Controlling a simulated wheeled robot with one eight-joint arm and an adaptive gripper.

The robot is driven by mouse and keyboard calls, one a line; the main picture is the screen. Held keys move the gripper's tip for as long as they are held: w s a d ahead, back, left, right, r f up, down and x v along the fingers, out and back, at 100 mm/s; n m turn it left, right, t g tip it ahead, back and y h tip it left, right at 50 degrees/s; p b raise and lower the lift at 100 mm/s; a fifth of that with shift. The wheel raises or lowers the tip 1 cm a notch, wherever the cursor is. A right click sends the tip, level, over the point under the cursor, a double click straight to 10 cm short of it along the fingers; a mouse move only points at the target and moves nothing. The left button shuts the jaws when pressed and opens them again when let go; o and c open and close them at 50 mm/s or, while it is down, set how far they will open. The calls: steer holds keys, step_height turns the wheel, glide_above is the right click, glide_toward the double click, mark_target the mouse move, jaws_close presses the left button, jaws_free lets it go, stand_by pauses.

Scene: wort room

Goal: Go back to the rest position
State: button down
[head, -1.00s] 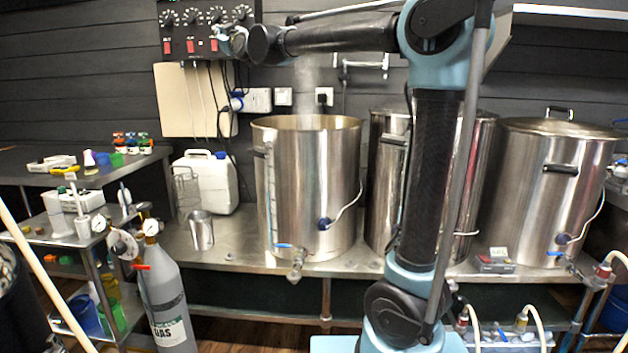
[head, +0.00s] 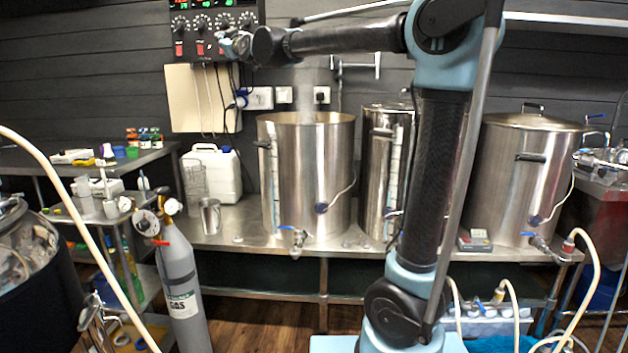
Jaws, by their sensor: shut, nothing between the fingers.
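My gripper (head: 229,42) is at the upper left end of my outstretched arm. In the picture it overlaps the black control panel (head: 184,40) with its knobs, red switches and green displays. It is small here, and I see nothing held in it; its fingers look shut. I cannot tell whether it touches the panel or stands well in front of it. The arm rises at the right of centre, bends at the top and reaches level to the left.
An open steaming kettle (head: 335,190), a second kettle (head: 378,185) and a lidded kettle (head: 515,170) stand on the steel bench (head: 240,225). A gas cylinder (head: 180,290) and a pale hose (head: 85,220) are at the left. Wooden floor (head: 260,325) shows in front of the bench.

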steer(key=s+d+f+m+g+h, duration=0.2)
steer(key=s+d+f+h, duration=0.1)
steer(key=d+f, duration=0.7)
steer(key=s+d+f+m+g+h, duration=0.1)
steer(key=s+d+f+g+h, duration=0.15)
steer(key=d+f, duration=0.7)
steer(key=s+d+f+m+g+h, duration=0.15)
steer(key=s+d+f, duration=0.25)
steer(key=d+f, duration=0.6)
steer(key=s+d+f+m+g+h, duration=0.2)
steer(key=s+d+f, duration=0.4)
steer(key=s+f, duration=0.4)
steer(key=s+d+f+m+g+h, duration=0.1)
steer(key=s+d+f+m+g, duration=0.2)
steer(key=s+d+f, duration=0.4)
steer(key=s+d+f+m+g+h, duration=0.2)
steer(key=s+d+f, duration=0.5)
steer(key=s+f, duration=0.6)
steer(key=shift+s+f+m+g+h, duration=0.15)
steer(key=shift+f+m+g+h, duration=0.15)
steer(key=shift+f+m+g, duration=0.3)
steer(key=shift+d+f, duration=0.1)
steer(key=shift+f, duration=0.05)
